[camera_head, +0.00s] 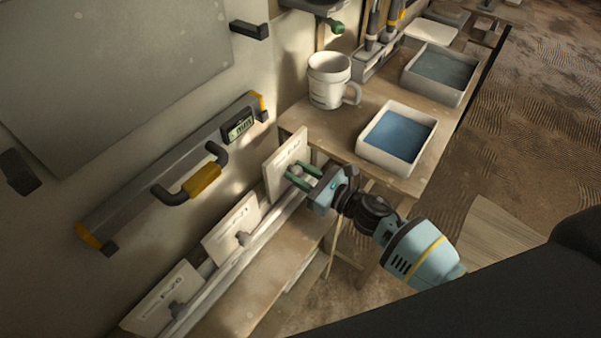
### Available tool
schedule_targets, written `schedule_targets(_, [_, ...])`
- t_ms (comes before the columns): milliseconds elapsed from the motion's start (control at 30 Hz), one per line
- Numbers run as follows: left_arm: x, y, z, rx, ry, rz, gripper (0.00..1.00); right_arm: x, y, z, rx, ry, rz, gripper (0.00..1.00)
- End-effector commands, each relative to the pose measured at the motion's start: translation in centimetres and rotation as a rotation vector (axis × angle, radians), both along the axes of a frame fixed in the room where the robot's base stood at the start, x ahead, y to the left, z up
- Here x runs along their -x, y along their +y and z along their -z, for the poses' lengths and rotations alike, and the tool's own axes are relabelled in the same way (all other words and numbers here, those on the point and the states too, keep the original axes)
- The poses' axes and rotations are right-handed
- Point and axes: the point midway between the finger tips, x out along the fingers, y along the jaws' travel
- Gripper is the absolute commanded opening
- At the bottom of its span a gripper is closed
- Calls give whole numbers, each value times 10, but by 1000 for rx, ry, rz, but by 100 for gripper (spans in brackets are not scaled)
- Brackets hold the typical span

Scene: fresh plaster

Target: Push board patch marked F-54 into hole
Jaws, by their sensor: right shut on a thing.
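Three pale board patches with small dark markings lean in a row along a narrow rail. The far patch (284,158) is at the right end, the middle patch (228,229) is left of it, and the near patch (158,302) is at the lower left. The markings are too small to read, so I cannot tell which is F-54. My right gripper (304,177), with green fingers, is shut on the knob of the far patch, which stands upright at the rail. The fingers partly cover the knob. No hole in the wall can be made out. My left gripper is out of view.
A grey level (150,180) with a yellow handle hangs on the wall below a grey panel (110,70). A bench (345,129) holds a white mug (329,85), a tray of blue (397,138) and a grey tub (440,74). The floor at right is open.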

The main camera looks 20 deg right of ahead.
Motion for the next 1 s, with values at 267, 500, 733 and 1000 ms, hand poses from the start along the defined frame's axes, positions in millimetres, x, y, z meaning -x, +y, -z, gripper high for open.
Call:
schedule_targets(267, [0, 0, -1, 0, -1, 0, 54, 15, -12, 0, 1, -1, 0, 9])
schedule_targets(500, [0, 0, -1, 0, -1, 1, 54, 32, -25, 0, 0, -1, 0, 9])
schedule_targets(733, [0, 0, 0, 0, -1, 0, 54, 45, -35, 0, -1, -1, 0, 9])
schedule_targets(1000, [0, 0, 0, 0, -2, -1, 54, 47, -37, -1, 0, -2, 0, 9])
